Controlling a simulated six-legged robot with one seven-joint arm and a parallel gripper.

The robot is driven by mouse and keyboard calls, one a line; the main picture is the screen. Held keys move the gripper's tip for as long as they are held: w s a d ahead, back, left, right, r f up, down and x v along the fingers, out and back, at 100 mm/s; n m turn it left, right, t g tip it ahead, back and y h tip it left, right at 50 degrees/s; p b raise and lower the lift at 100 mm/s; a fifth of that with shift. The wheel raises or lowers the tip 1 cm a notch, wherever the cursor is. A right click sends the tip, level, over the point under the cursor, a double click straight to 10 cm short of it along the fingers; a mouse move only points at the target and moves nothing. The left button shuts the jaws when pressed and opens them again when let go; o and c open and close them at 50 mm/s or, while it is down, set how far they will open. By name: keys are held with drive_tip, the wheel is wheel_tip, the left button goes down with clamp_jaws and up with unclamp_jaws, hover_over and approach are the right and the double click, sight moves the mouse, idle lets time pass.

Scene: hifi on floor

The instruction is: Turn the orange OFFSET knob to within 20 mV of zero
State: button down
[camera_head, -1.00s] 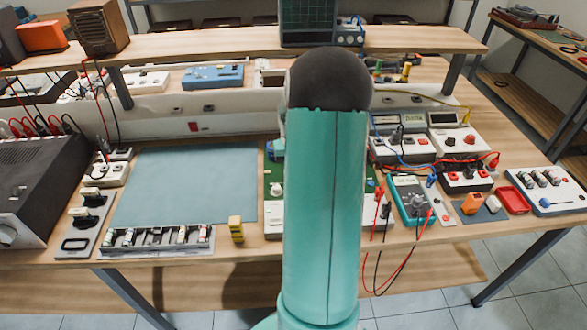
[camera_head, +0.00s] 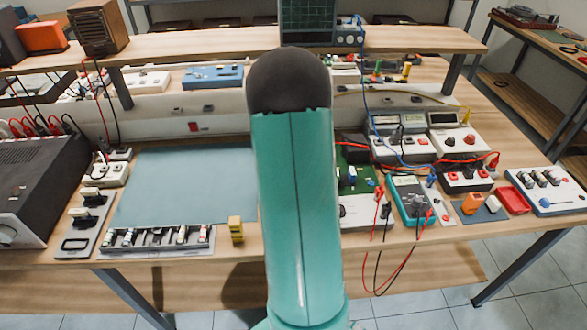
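I cannot make out the orange OFFSET knob for sure. A green circuit board (camera_head: 357,184) with a pale front panel (camera_head: 355,213) shows just right of my arm. My arm covers the left part of the board. A teal multimeter (camera_head: 412,197) lies to the right of the board, with red and black leads; its reading is too small to read. A red probe (camera_head: 379,194) stands at the board's right edge. My gripper is not in view; only my teal arm link and its dark joint show, in the middle of the picture.
A blue-grey mat (camera_head: 185,185) lies clear on the left. A strip of switches (camera_head: 158,239) and a yellow block (camera_head: 236,229) lie in front of it. A shelf (camera_head: 205,50) spans the back. Loose leads (camera_head: 378,262) hang over the front edge. Bench instruments (camera_head: 400,140) stand behind the multimeter.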

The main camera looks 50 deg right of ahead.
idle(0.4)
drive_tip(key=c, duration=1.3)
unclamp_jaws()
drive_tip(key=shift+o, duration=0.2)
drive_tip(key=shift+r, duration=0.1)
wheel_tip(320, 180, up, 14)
